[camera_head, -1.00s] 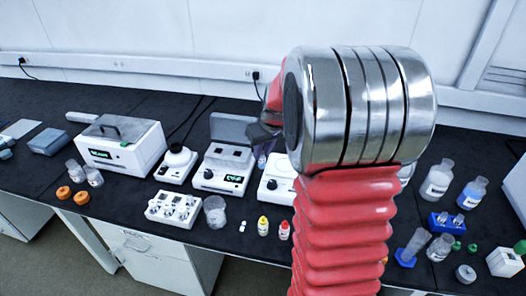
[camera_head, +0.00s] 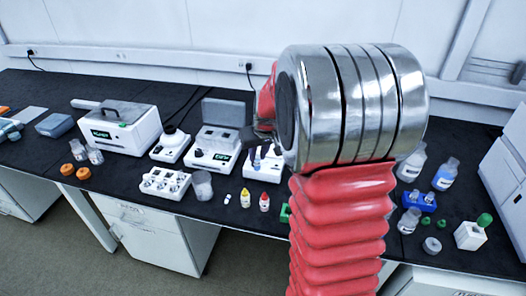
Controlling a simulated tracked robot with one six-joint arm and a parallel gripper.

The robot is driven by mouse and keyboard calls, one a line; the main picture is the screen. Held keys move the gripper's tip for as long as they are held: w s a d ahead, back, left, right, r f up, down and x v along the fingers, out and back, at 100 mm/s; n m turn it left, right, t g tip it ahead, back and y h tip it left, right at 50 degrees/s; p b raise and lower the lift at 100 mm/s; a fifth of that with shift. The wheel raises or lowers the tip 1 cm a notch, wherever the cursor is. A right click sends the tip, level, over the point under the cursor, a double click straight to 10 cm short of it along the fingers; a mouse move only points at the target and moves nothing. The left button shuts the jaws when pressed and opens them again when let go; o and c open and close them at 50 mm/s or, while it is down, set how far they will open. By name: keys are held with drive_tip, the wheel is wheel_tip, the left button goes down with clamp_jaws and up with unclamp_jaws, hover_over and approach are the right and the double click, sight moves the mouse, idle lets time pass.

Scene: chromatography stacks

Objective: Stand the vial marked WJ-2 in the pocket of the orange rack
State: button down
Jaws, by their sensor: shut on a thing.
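My gripper (camera_head: 258,137) shows as dark jaws at the left of my arm's large metal joint, above the back-middle of the bench. It is partly hidden by that joint. The jaws are shut on a small, pale bluish vial (camera_head: 257,158) that hangs just below them; its marking is too small to read. A sliver of orange (camera_head: 4,110) shows at the far left edge; I cannot tell whether it is the orange rack. No orange rack shows clearly elsewhere, and my arm hides part of the bench.
A white instrument with a raised lid (camera_head: 213,145) stands near my gripper. A white vial tray (camera_head: 165,184), a clear beaker (camera_head: 202,185) and yellow (camera_head: 245,198) and red-capped bottles (camera_head: 264,202) stand in front. A blue rack (camera_head: 420,201) is right. The bench's front edge is left of my arm.

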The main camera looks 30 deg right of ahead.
drive_tip(key=w+a+f+n, duration=0.1)
drive_tip(key=a+f, duration=0.1)
drive_tip(key=a, duration=0.9)
drive_tip(key=w+a+f+n+y, duration=0.1)
drive_tip(key=a+f+n, duration=0.1)
drive_tip(key=a, duration=0.9)
drive_tip(key=shift+w+a+f, duration=0.35)
drive_tip(key=shift+a+f, duration=0.05)
drive_tip(key=shift+f, duration=0.05)
